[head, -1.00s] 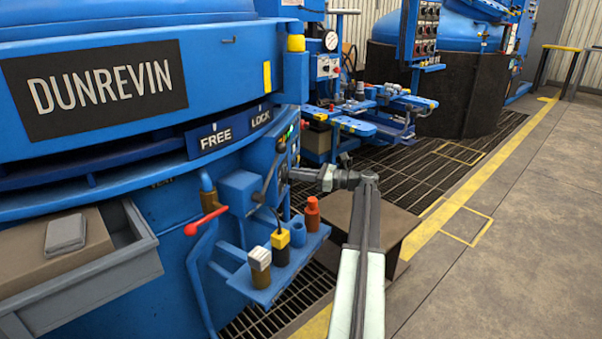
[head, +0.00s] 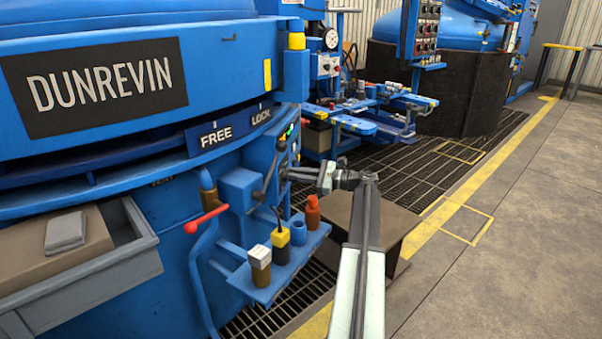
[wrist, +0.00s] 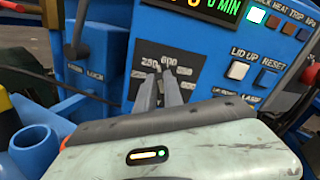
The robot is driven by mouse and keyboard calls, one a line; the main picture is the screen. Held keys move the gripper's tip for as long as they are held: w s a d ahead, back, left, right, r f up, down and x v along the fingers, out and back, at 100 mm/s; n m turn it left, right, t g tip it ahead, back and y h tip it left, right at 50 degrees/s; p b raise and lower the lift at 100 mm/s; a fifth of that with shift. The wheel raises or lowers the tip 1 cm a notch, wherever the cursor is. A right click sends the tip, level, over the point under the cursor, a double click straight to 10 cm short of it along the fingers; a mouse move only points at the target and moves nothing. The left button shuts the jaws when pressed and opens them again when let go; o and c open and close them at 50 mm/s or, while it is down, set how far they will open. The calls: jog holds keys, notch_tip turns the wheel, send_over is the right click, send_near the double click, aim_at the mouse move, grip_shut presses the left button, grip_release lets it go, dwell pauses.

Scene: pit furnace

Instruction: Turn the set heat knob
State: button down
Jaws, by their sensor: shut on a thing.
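The set heat knob is at the dark dial plate (wrist: 151,82) on the blue control panel in the wrist view. Numbers, among them 600, are printed around it. My gripper (wrist: 163,76) has its two fingers at the middle of this plate, shut on the knob, and they hide most of it. In the head view my gripper (head: 292,174) reaches left to the side of the blue furnace panel (head: 282,150). The knob itself cannot be made out there.
Lid up button (wrist: 238,70) and reset button (wrist: 266,78) sit right of the dial, below a green display (wrist: 213,8). A black lever (wrist: 77,45) is at its left. A small blue shelf (head: 262,292) with colored holders stands below my gripper. Open floor (head: 530,220) lies right.

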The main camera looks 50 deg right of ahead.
jog(key=shift+a+f+n, duration=0.15)
jog(key=shift+a+n, duration=0.2)
jog(key=shift+n, duration=0.85)
jog(key=c, duration=1.5)
grip_release()
jog(key=shift+o, duration=0.2)
jog(key=shift+d, duration=0.1)
jog(key=v, duration=0.7)
jog(key=shift+s, duration=0.35)
jog(key=shift+d, duration=0.15)
